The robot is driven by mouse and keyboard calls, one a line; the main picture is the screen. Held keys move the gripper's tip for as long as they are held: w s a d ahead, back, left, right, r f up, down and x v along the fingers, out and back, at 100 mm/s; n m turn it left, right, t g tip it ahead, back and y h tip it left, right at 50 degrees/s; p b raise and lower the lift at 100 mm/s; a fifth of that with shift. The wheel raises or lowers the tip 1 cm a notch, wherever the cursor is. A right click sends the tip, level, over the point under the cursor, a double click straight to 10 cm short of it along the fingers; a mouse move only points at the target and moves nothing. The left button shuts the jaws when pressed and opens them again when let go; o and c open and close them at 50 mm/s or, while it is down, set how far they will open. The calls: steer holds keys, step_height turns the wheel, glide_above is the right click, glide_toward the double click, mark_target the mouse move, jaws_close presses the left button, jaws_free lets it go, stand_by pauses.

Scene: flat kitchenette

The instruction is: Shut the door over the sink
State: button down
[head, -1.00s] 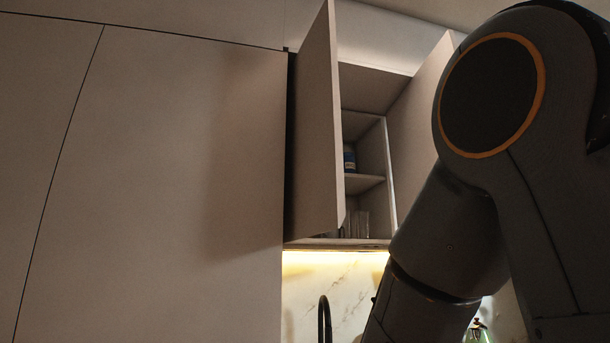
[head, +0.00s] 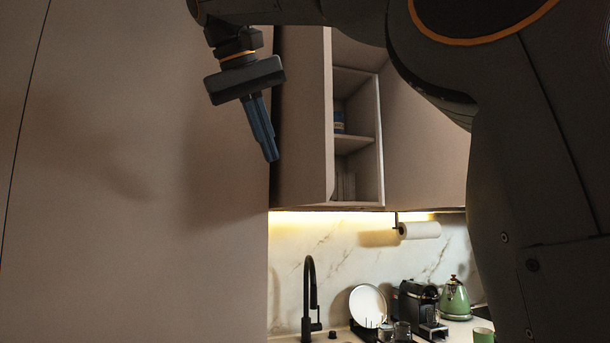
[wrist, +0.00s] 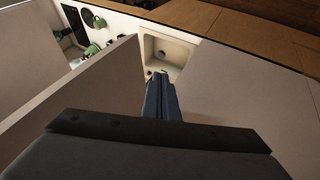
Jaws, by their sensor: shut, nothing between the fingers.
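The door over the sink (head: 303,120) is the left door of the upper cabinet. It stands open, swung outward, with shelves visible to its right. The sink tap (head: 310,295) is below the cabinet. My gripper (head: 271,158) is shut and empty, pointing down at the left of the door, in front of the tall panel. In the wrist view, my gripper (wrist: 161,85) hangs between the open door (wrist: 85,90) on the left and the tall panel on the right. The sink basin (wrist: 160,52) shows below. I cannot tell whether the gripper touches the door.
A tall flat panel (head: 120,180) fills the left side. Another cabinet panel (head: 425,140) is right of the shelves. A paper roll (head: 420,230) hangs beneath. A white plate (head: 368,304), coffee machine (head: 415,303) and green kettle (head: 455,298) stand on the counter.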

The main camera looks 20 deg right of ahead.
step_height(320, 180, up, 2)
steer(key=s, duration=0.1)
steer(key=p, duration=0.2)
glide_toward(313, 203)
step_height(313, 203, down, 3)
steer(key=w, duration=0.1)
steer(key=shift+w+d+f, duration=0.1)
steer(key=shift+w+d, duration=0.05)
steer(key=shift+d, duration=0.3)
steer(key=shift+w+d+f, duration=0.1)
steer(key=shift+w+d, duration=0.05)
steer(key=shift+d, duration=0.25)
